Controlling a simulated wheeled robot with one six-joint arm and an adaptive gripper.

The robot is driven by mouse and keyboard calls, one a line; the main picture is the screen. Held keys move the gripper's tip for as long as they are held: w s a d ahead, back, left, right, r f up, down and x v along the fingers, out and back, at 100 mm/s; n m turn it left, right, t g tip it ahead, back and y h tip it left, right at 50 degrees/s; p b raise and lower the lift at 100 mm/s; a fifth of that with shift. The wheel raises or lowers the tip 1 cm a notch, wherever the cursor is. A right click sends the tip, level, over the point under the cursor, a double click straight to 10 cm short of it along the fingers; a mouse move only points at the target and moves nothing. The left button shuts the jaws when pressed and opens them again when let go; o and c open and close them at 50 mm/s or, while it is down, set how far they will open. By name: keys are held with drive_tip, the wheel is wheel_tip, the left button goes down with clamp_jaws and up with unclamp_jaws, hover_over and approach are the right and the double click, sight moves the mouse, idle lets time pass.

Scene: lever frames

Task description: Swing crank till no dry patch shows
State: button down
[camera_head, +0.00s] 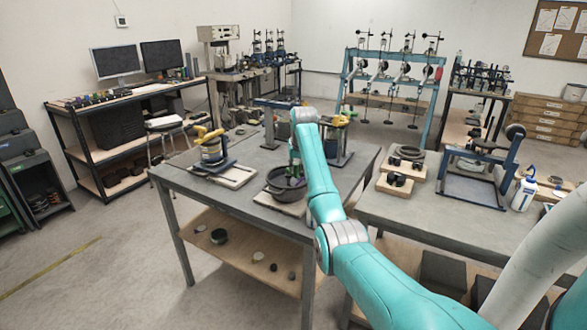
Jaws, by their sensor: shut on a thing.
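A dark round pan (273,183) sits on a light board (290,207) on the grey-topped table (222,198). Something greenish and purple shows inside it, too small to make out. My gripper (294,170) is at the pan, low over its rim, at the end of my teal arm. It is shut on what seems to be the crank, but the arm and gripper hide most of it. Whether any dry patch shows in the pan cannot be told at this size.
A device with a yellow handle (210,148) stands left of the pan, and another yellow-topped device (337,139) stands behind my arm. A second table at right holds a blue frame (475,170) and a white bottle (524,192). Floor at left is clear.

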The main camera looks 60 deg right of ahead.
drive_tip(key=shift+s+d+n+t, duration=0.1)
drive_tip(key=shift+d+n+t, duration=0.3)
drive_tip(key=shift+n, duration=0.5)
drive_tip(key=c, duration=1)
unclamp_jaws()
drive_tip(key=shift+c, duration=0.2)
drive_tip(key=shift+r, duration=0.15)
drive_tip(key=v, duration=1.1)
drive_tip(key=shift+d+r, duration=0.2)
drive_tip(key=shift+r, duration=0.25)
drive_tip(key=shift+s, duration=0.1)
